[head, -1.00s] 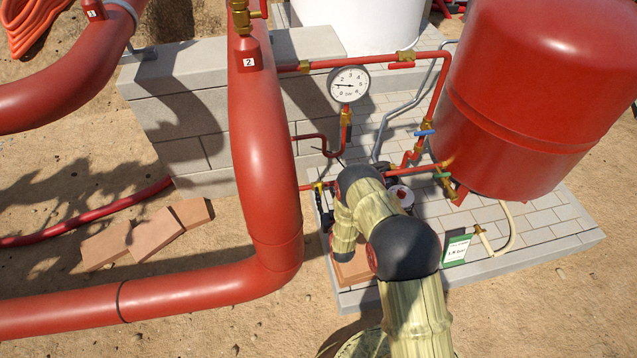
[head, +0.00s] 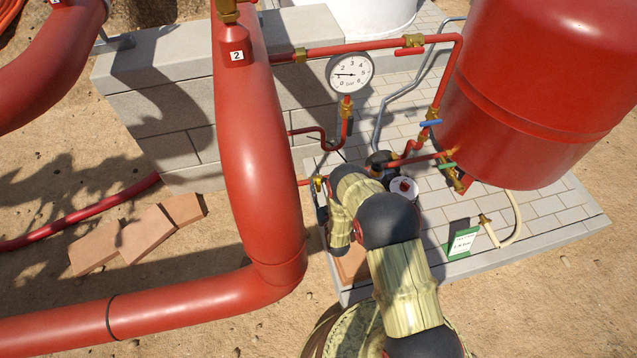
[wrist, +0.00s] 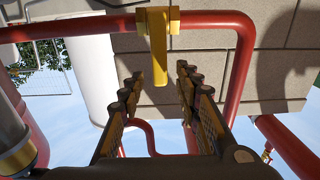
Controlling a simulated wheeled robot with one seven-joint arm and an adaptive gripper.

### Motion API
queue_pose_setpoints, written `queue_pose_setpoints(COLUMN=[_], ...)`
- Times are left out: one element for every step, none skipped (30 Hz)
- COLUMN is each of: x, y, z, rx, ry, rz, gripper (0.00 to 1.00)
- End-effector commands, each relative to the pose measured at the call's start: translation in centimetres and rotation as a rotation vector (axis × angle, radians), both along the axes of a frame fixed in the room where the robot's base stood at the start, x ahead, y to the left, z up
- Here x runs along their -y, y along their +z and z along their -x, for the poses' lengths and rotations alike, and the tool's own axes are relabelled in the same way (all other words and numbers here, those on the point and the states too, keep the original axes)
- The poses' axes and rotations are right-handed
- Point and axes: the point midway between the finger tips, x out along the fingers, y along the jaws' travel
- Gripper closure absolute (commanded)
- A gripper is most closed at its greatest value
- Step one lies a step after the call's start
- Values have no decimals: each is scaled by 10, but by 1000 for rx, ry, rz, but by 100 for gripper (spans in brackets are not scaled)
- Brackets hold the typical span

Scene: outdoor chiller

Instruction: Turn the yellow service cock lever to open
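The yellow lever (wrist: 159,48) shows in the wrist view as a flat bar on a yellow fitting on a red pipe (wrist: 212,19). It runs down the picture from the pipe toward the gap between my fingers. My gripper (wrist: 157,90) is open, with one finger on each side of the lever's free end. I see no contact, and I cannot tell how deep the lever sits between the fingers. In the head view a small yellow part (head: 318,184) shows by my dark fingers (head: 320,203); my arm hides much of that area.
A thick red pipe (head: 255,160) stands left of my arm. A pressure gauge (head: 350,74), a blue-handled valve (head: 430,123) and a green-handled valve (head: 447,165) are beyond and to the right.

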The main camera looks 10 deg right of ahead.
Motion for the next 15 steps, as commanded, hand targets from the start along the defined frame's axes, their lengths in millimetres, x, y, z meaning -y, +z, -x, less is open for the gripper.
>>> queue_pose_setpoints(x=[0, 0, 0, 0, 0, 0, 0, 0, 0, 0, 0, 0, 0, 0, 0], y=[-2, -2, -1, -1, -1, -1, -1, -1, 0, 0, 0, 0, 0, 0, 0], z=[-7, -10, -15, -17, -19, -21, -22, -23, -24, -24, -24, -24, -24, -24, -24], rx=[1, 0, 1, 1, 1, 0, -1, -1, -1, -1, -1, -1, -1, -1, -1], ry=[0, 0, 0, 0, 0, 0, 0, 0, 0, 0, 0, 0, 0, 0, 0], rz=[0, 0, 0, 0, 0, 0, 0, 0, 0, 0, 0, 0, 0, 0, 0], gripper=[67, 67, 67, 67, 67, 67, 67, 67, 67, 67, 67, 67, 67, 67, 67])
